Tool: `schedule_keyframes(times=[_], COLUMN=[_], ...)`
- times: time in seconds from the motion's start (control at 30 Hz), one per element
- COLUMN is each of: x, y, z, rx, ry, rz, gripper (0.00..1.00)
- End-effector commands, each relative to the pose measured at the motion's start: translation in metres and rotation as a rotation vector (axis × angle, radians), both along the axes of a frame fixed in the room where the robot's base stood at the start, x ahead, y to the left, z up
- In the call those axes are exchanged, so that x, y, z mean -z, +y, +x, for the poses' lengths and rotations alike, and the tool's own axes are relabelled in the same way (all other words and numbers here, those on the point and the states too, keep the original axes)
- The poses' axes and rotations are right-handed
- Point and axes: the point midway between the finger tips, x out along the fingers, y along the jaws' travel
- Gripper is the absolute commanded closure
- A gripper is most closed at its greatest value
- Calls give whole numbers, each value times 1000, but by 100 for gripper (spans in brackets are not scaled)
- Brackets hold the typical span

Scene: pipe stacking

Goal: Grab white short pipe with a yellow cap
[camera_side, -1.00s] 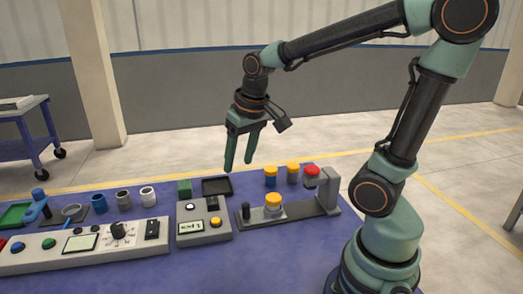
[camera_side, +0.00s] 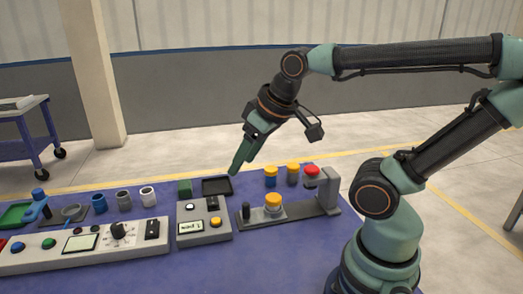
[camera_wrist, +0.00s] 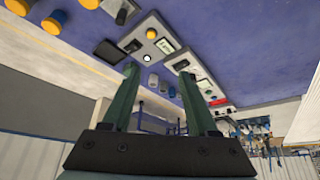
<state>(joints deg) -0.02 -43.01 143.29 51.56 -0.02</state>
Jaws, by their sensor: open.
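In the side view a short pipe that looks white or pale grey, with a yellow cap (camera_side: 273,201), stands upright on the grey fixture (camera_side: 318,203). Behind it stand a blue pipe with a yellow cap (camera_side: 270,175) and a greyish pipe with a yellow cap (camera_side: 293,173). Yellow caps also show at the upper left of the wrist view (camera_wrist: 48,25). My gripper (camera_side: 236,170) is tilted, above and left of the capped pipes, touching none. In the wrist view my gripper (camera_wrist: 159,75) has its fingers apart with nothing between them.
A red cap (camera_side: 312,171) sits by the fixture's upright arm. Uncapped blue (camera_side: 99,203), grey (camera_side: 124,200) and white (camera_side: 148,196) pipes stand at left. A black tray (camera_side: 217,186) and button box (camera_side: 203,222) lie near my fingertips. The blue table front is clear.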

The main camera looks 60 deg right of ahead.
Motion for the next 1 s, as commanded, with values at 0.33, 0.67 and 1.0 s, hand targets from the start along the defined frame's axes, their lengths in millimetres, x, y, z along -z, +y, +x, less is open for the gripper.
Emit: schedule_keyframes(times=[0.33, 0.67, 1.0], x=[0, 0, 4], y=[0, 0, -13], z=[0, 0, 5], rx=[1, 1, 127], ry=[0, 0, 45], rz=[0, 0, 42], gripper=[41, 8, 8])
